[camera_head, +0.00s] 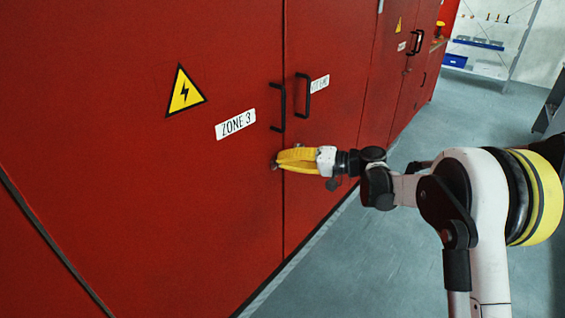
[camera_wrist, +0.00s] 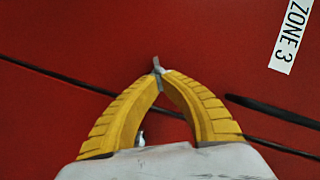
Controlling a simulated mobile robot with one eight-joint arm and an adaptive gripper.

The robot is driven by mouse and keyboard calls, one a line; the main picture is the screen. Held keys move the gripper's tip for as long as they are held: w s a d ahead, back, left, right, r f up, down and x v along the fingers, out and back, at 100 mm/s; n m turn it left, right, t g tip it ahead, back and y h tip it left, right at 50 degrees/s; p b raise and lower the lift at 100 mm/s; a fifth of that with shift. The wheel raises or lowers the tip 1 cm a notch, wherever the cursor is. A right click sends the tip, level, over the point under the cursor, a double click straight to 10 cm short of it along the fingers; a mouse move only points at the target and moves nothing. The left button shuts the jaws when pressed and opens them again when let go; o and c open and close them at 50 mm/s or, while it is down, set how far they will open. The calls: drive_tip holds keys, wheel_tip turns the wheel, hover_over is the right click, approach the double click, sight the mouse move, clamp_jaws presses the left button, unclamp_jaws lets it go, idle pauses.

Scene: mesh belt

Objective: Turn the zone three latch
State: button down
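The ZONE 3 label (camera_head: 236,124) is on a red cabinet door, left of the door seam. It also shows in the wrist view (camera_wrist: 291,36). A small grey metal latch (camera_wrist: 157,66) sits on the red door; in the head view its end (camera_head: 275,164) peeks out at the fingertips, below the label and near the seam. My gripper (camera_head: 280,160) has two curved yellow fingers. In the wrist view, its fingertips (camera_wrist: 160,74) come together on the latch, with the latch's end sticking out beyond them. The part between the tips is hidden.
Two black door handles (camera_head: 281,107) (camera_head: 300,95) flank the seam above my gripper. A yellow warning triangle (camera_head: 184,91) is on the left door. A small metal piece (camera_wrist: 140,138) shows between my fingers, unclear what. Grey floor (camera_head: 375,245) lies open right of the cabinets.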

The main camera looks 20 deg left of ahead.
drive_tip(key=m+y+b, duration=0.1)
drive_tip(key=m, duration=0.3)
drive_tip(key=shift+f+g+y+b, duration=0.3)
drive_tip(key=shift+f+y+b, duration=0.05)
drive_tip(key=shift+y, duration=0.05)
drive_tip(key=shift+m, duration=0.4)
drive_tip(key=c, duration=1.6)
unclamp_jaws()
drive_tip(key=d, duration=1.2)
